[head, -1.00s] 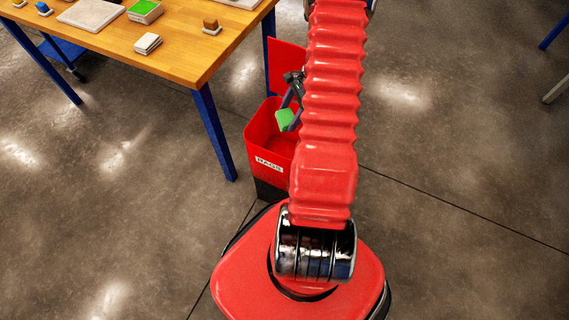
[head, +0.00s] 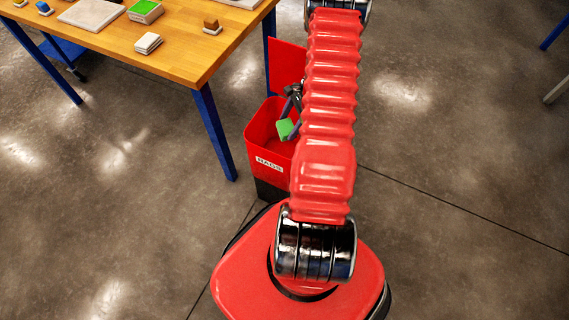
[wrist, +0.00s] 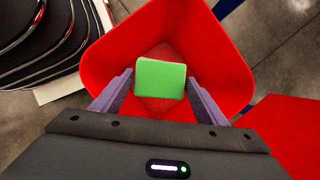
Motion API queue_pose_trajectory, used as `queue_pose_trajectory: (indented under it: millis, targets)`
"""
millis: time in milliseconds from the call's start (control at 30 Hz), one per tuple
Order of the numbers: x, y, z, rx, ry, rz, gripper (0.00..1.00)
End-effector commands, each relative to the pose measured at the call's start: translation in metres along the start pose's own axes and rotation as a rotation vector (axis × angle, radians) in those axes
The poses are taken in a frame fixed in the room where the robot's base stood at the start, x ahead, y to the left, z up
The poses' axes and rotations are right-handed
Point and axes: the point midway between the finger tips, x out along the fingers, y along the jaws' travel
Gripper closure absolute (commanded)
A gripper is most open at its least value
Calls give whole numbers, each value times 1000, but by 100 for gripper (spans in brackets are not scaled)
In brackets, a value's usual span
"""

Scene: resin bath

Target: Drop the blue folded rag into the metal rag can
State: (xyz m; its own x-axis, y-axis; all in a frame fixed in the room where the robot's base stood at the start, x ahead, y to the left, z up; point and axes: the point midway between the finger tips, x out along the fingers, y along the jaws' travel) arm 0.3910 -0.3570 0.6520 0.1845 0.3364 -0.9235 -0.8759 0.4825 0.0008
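The red metal rag can (head: 262,150), labelled RAGS, stands on the floor beside the table with its lid (head: 286,66) raised. My gripper (wrist: 160,79) points down into its mouth. A green folded rag (wrist: 160,80) is between the fingertips, which appear to touch its two sides. The green rag also shows in the head view (head: 286,129), inside the can's opening and above the bottom. The rag in the gripper is green, not blue. My arm hides part of the can's right side in the head view.
The wooden table (head: 180,62) with blue legs is left of the can. On it are a tray with a green top (head: 146,10), a white stack (head: 148,43) and a brown block (head: 211,23).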

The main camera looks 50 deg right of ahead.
Motion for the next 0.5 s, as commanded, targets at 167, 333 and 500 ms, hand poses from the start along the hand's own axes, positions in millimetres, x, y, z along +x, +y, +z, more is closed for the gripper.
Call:
queue_pose_trajectory:
  millis: [167, 333, 500]
  targets:
    - [0, 0, 0, 0, 0, 0, 20]
    - [0, 0, 0, 1, 0, 0, 14]
    - [-1, 0, 0, 1, 0, 0, 14]
